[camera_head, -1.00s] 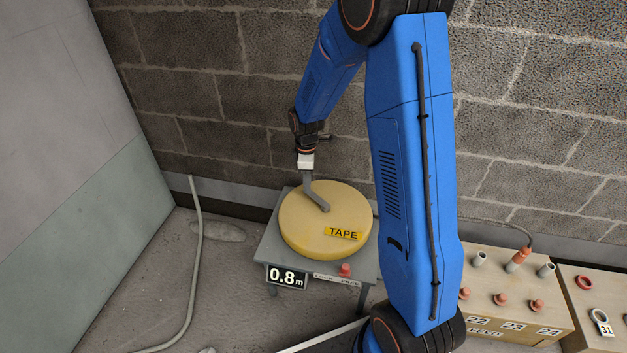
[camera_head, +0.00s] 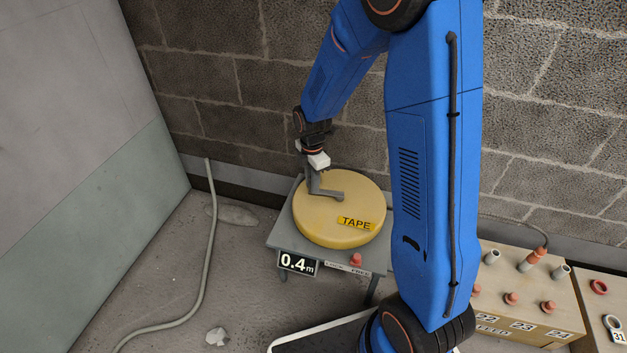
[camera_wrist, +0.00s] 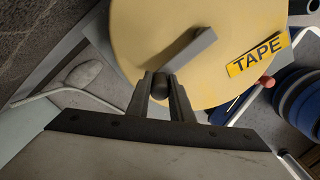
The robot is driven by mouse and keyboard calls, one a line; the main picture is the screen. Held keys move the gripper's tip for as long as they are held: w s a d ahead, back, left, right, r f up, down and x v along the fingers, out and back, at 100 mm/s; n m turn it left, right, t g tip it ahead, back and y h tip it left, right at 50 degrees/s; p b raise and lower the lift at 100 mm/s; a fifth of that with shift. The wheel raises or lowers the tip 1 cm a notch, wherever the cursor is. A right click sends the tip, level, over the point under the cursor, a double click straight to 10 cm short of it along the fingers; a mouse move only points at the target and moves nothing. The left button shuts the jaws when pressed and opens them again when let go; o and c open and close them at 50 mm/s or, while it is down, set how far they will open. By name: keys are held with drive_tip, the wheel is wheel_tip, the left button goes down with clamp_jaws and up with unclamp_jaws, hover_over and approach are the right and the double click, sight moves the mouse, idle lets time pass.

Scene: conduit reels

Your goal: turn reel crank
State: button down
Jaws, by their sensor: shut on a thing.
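The yellow round reel (camera_head: 335,225) with a TAPE label lies flat on a small grey stand (camera_head: 283,234). A grey crank arm (camera_head: 328,192) runs over its top from the middle outward to the left. My gripper (camera_head: 313,178) is above the reel's left edge, shut on the crank's upright dark handle. In the wrist view the handle (camera_wrist: 159,86) sits between the two fingers, and the crank arm (camera_wrist: 192,48) leads away up and right. The display (camera_head: 298,264) on the stand's front reads 0.4 m. A red knob (camera_head: 356,260) stands beside it, by a lock/free strip.
A wooden feed box (camera_head: 540,300) with red plugs, numbered 22 to 24, stands at the right. Another box with rings (camera_head: 612,322) is beyond it. A grey conduit (camera_head: 209,240) lies on the floor at left. The block wall (camera_head: 230,60) is close behind the reel.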

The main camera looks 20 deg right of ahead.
drive_tip(key=shift+s, duration=0.2)
idle(0.3)
drive_tip(key=c, duration=1.6)
unclamp_jaws()
drive_tip(key=shift+r, duration=0.1)
wheel_tip(320, 180, up, 17)
drive_tip(key=shift+r, duration=0.1)
